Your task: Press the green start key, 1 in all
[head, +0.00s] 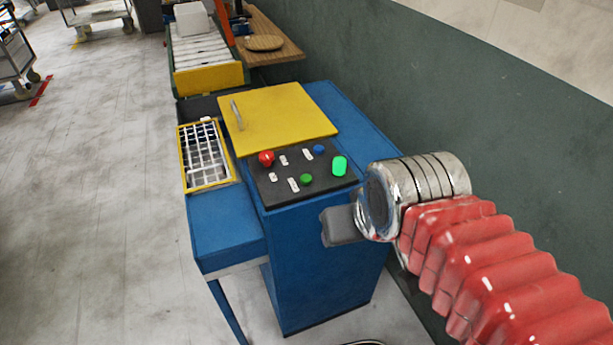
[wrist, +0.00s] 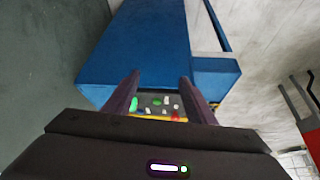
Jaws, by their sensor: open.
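A black control panel (head: 285,192) sits on the sloped front of a blue machine. It bears a small round green button (head: 306,179) near its front edge and a larger bright green, lit-looking piece (head: 340,166) at its right. I cannot read which is labelled start. In the wrist view, the green button (wrist: 157,102) and the bright green piece (wrist: 133,104) show between my fingers. My gripper (wrist: 158,77) is open and empty, its two dark fingers spread. In the head view, its grey body (head: 343,226) is in front of the panel's right side, apart from the buttons.
A yellow-framed grid tray (head: 205,155) is at left. A green wall (head: 450,100) stands close at right.

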